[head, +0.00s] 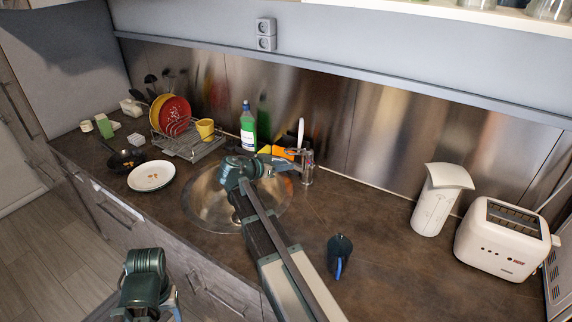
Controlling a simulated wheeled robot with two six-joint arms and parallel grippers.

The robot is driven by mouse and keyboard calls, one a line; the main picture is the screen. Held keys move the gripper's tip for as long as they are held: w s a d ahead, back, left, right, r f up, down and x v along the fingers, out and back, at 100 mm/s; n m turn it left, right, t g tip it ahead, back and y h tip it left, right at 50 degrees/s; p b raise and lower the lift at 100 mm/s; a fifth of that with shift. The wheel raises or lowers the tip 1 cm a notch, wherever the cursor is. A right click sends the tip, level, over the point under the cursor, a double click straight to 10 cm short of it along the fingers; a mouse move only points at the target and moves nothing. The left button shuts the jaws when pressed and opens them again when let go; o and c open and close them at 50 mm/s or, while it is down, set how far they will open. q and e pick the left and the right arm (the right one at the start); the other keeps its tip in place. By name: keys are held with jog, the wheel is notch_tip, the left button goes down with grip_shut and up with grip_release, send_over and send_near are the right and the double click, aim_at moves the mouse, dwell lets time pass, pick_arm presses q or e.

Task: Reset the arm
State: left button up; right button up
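My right arm reaches from the bottom middle up over the sink (200,203), and its wrist bends to the right there. My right gripper (283,163) is small in view, above the sink's back right rim and close to the tap (308,168). I cannot tell whether its fingers are open or shut, or whether it touches the tap. A part of my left arm shows at the bottom left, in front of the counter. Its gripper cannot be made out.
A dish rack (190,146) with plates, a green bottle (248,127) and an orange item (278,151) stand behind the sink. A white plate (152,176) and a pan (126,160) lie left.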

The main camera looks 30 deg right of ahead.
dwell(0.3)
jog(key=s+a+f+n+g+y, duration=0.1)
jog(key=s+a+f+n+y, duration=0.3)
jog(key=a, duration=0.7)
jog(key=s+a+f+n+g+y, duration=0.1)
jog(key=s+a+f+n+y, duration=0.2)
jog(key=s+a+n, duration=0.5)
jog(key=s+a+f+n+g+y, duration=0.1)
jog(key=s+a+f+n+y, duration=0.3)
jog(key=s+a, duration=0.8)
jog(key=a+f+n, duration=0.1)
jog(key=a+f, duration=0.1)
jog(key=a, duration=0.2)
jog(key=shift+s+a+n+y, duration=0.2)
jog(key=shift+s+n+y, duration=0.1)
jog(key=shift+n, duration=0.1)
